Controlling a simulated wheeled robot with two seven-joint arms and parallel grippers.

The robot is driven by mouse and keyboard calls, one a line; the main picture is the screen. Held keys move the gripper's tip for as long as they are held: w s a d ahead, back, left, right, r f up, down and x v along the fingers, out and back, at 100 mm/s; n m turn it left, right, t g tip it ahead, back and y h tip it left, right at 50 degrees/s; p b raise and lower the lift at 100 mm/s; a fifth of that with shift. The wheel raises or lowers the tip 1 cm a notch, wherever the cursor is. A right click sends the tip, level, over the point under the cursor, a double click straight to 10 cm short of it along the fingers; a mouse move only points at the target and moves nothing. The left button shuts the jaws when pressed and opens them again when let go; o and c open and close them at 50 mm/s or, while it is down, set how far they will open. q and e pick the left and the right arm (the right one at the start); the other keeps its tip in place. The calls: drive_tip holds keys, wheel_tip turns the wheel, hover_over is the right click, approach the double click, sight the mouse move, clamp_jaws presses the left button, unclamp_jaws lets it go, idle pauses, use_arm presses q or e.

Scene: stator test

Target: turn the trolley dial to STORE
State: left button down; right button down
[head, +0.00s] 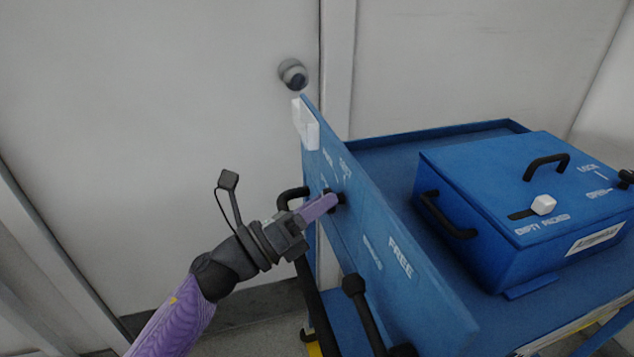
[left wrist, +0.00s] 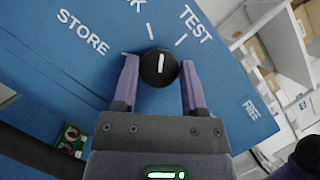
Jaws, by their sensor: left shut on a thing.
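The trolley dial (left wrist: 158,68) is a round black knob with a white pointer line, on the blue trolley panel (head: 385,262). In the left wrist view the pointer stands nearly straight up, closest to the tick under a partly cut-off word ending in K. STORE (left wrist: 82,32) is printed to the left and TEST (left wrist: 195,25) to the right. My left gripper (left wrist: 158,80) has its purple fingers on both sides of the dial, shut on it. In the head view my left gripper (head: 335,199) reaches the panel from the left and mostly hides the dial. My right gripper is not in view.
A blue case (head: 490,225) with black handles and a white slider knob (head: 543,205) stands on the trolley top behind the panel. A door with a round knob (head: 292,74) is behind.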

use_arm(q)
drive_tip(key=shift+r+n+g+y+p, duration=0.2)
drive_tip(key=shift+n+y+p, duration=0.8)
drive_tip(key=shift+n+p, duration=1.95)
drive_tip(key=shift+f+n+g+y+p, duration=0.1)
drive_tip(key=shift+n+g+y+p, duration=0.6)
drive_tip(key=shift+n+p, duration=2.2)
drive_tip(key=shift+r+n+t+y+p, duration=0.15)
drive_tip(key=shift+n+y+p, duration=1.15)
drive_tip(key=shift+n+p, duration=1.65)
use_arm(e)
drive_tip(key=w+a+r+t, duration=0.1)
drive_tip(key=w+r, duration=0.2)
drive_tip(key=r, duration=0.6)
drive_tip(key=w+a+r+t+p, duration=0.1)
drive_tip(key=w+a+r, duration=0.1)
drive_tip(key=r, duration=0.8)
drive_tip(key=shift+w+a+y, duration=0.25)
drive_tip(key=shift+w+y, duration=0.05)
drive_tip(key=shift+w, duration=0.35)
use_arm(q)
drive_tip(key=shift+m, duration=0.4)
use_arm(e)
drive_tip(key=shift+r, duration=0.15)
use_arm(q)
drive_tip(key=shift+c, duration=0.7)
unclamp_jaws()
